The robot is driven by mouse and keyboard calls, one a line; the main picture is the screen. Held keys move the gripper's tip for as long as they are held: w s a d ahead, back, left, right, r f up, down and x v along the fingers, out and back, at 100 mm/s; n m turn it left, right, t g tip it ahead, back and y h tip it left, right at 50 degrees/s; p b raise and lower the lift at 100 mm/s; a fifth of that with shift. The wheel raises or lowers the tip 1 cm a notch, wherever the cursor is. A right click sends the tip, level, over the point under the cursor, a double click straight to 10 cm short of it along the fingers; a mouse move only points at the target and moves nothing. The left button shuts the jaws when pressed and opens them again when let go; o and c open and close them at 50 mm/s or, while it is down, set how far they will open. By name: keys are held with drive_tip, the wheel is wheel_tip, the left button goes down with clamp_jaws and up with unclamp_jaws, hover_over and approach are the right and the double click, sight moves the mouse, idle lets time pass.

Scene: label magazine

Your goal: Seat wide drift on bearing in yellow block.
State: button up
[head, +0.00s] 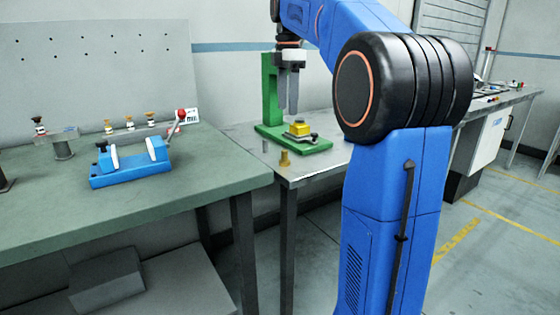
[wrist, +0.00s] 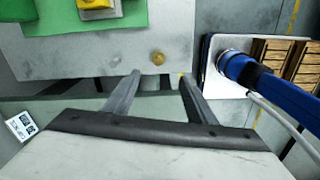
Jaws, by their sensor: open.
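A yellow block (head: 299,130) sits on the green base of a press (head: 268,88); its edge shows at the top of the wrist view (wrist: 88,8). The bearing in it is too small to make out. A brass-coloured piece with a broad foot (head: 285,160), seemingly the wide drift, stands upright near the front of the grey table, also in the wrist view (wrist: 157,58). A slimmer grey pin (head: 265,146) stands to its left. My gripper (head: 288,108) is open and empty, above the press base in the head view. In the wrist view its fingertips (wrist: 158,75) lie either side of the brass piece's line, apart from it.
The press's green column rises close behind my gripper. A green-topped bench (head: 130,190) at left holds a blue fixture (head: 130,165) with a red-knobbed lever and several small parts on a rack. The grey tabletop (head: 240,133) is clear left of the press.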

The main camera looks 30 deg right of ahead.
approach(285, 153)
drive_tip(key=f, duration=0.3)
drive_tip(key=d+f, duration=0.1)
drive_tip(key=f, duration=0.1)
drive_tip(key=shift+w+f, duration=0.2)
drive_tip(key=shift+w, duration=0.05)
drive_tip(key=shift+w+a+f, duration=0.1)
drive_tip(key=shift+f, duration=1.3)
drive_tip(key=shift+w+a+f, duration=0.1)
drive_tip(key=shift+f, duration=1.25)
drive_tip(key=shift+c, duration=0.2)
drive_tip(key=c, duration=1.1)
drive_tip(key=shift+c, duration=0.2)
drive_tip(key=shift+r, duration=0.2)
